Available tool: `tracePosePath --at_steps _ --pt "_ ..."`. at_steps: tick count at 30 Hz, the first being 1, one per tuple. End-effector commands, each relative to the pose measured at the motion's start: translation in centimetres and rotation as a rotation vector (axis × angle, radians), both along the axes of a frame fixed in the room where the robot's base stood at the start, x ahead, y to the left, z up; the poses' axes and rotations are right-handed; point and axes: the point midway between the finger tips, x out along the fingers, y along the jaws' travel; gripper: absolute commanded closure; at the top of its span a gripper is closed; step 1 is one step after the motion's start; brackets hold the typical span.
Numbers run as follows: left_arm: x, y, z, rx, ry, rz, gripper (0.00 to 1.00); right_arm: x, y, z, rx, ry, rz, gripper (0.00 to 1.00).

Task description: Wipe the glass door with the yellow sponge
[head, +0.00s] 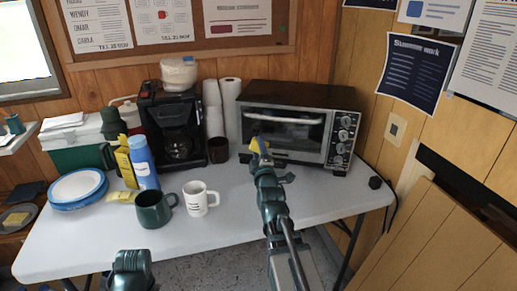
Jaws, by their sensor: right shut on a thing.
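The toaster oven (310,97) stands at the back right of the white table, its glass door (284,131) shut and facing me. My right gripper (259,149) is in front of the lower left part of the door, shut on the yellow sponge (253,146). The sponge is partly hidden by the gripper and looks close to the glass; I cannot tell whether it touches. Part of my left arm shows at the bottom left, but its gripper is not in view.
A dark green mug (152,211) and a white mug (196,203) stand near the table's front. A coffee maker (172,130), brown mug (218,150), blue bottle (143,163) and stacked plates (77,187) stand behind and left.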

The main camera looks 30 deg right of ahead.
Motion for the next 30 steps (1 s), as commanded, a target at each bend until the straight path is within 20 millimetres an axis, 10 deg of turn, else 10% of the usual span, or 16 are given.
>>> tracePosePath --at_steps 30 --pt "0.0 0.0 0.0 0.0 0.0 0.0 0.5 -2.2 2.0 0.0 0.0 0.0 0.0 0.9"
